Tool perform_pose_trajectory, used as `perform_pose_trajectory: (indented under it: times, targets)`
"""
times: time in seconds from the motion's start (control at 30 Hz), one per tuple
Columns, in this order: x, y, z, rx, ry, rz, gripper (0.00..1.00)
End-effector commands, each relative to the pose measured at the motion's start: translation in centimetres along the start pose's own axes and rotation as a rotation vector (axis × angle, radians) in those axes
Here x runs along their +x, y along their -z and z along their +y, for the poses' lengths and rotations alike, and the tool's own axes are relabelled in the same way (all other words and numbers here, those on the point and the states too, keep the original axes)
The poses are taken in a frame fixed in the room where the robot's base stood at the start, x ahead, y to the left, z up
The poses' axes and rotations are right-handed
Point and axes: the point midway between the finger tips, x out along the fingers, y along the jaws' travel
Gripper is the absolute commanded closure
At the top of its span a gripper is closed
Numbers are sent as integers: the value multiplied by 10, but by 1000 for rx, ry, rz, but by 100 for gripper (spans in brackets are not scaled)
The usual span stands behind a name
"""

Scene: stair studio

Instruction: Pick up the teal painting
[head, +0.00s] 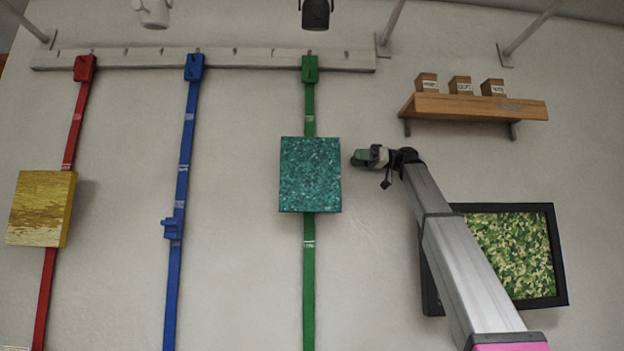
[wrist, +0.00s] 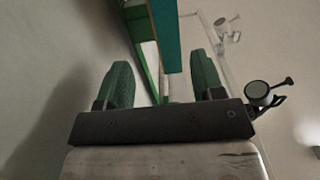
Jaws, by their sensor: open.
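The teal painting (head: 310,174) is a speckled square panel on the green strap (head: 308,270) on the wall in the head view. My gripper (head: 358,158) is just to the right of its right edge, at the height of its upper half. In the wrist view the painting's teal edge (wrist: 168,35) runs from the top between the two green fingers of my gripper (wrist: 162,84). The fingers are apart. I see no contact between them and the painting. The painting's front face is mostly hidden in the wrist view.
A yellow painting (head: 40,208) hangs on the red strap and a bare blue strap (head: 182,170) hangs between. A wooden shelf (head: 475,107) with small boxes is at the upper right. A black-framed camouflage picture (head: 515,255) is behind my arm.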

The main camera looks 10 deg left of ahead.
Motion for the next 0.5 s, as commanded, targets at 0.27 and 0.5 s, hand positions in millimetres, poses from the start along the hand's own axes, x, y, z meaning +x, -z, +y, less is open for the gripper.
perform_pose_trajectory:
  times: [0.27,0.5]
  targets:
    - [39,-1,-1,0,1,0,38]
    - [55,-1,-2,0,0,0,38]
